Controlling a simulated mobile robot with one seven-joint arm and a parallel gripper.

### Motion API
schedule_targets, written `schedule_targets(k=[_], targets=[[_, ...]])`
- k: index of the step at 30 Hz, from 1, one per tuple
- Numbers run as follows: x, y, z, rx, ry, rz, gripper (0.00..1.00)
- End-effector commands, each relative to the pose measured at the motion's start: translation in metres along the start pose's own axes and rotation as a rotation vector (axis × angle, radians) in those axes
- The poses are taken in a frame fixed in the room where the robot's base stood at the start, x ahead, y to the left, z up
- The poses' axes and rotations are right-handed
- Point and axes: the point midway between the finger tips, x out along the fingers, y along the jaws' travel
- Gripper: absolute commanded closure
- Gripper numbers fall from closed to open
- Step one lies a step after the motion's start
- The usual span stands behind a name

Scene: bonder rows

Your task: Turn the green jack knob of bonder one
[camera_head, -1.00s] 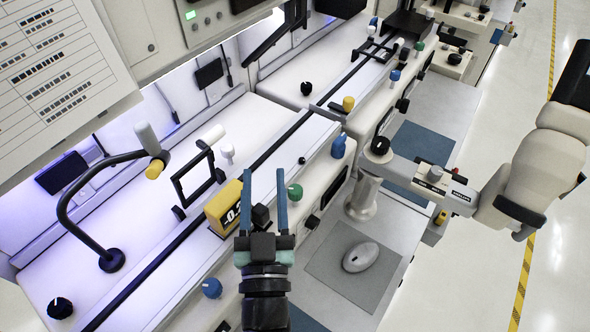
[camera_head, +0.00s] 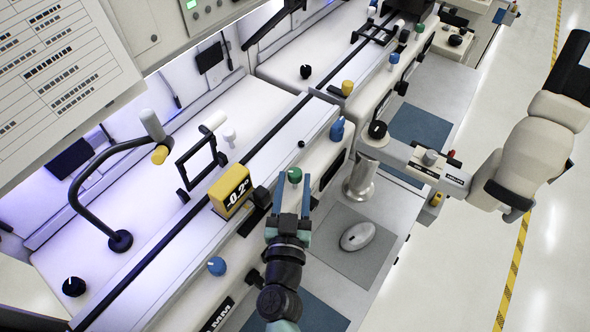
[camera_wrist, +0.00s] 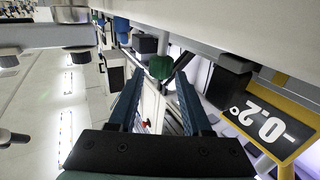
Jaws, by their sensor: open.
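The green jack knob (camera_head: 294,175) sits on the front face of the near bonder, right of the yellow display (camera_head: 230,190) reading -0.2. My gripper (camera_head: 292,193) is open, with its two blue fingers pointing at the knob and one on either side of it in the head view. In the wrist view the green knob (camera_wrist: 160,67) shows just beyond and between the fingertips of my gripper (camera_wrist: 158,88). I cannot tell whether the fingers touch it. The display also shows at the right of the wrist view (camera_wrist: 268,122).
A blue knob (camera_head: 217,266) lies left along the same front, and a blue knob (camera_head: 337,129) lies farther right. A black knob (camera_head: 262,197) is close left of my gripper. A microscope arm (camera_head: 420,162) stands to the right, above a mouse (camera_head: 357,236) on a mat.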

Motion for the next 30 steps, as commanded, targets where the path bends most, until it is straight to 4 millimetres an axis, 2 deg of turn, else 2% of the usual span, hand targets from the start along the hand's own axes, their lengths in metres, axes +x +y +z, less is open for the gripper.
schedule_targets(k=[3,7,18,20,26,27,30], targets=[[0.016,-0.001,0.001,0.001,0.001,0.0,0.51],[0.027,-0.001,0.0,0.001,0.0,-0.001,0.51],[0.031,0.0,0.0,0.0,0.0,-0.001,0.51],[0.031,0.0,0.0,0.0,0.0,-0.001,0.6],[0.031,0.0,0.0,0.0,0.0,-0.001,0.96],[0.031,0.0,0.0,0.0,0.0,-0.001,1.0],[0.031,0.0,0.0,0.0,0.0,-0.001,1.0]])
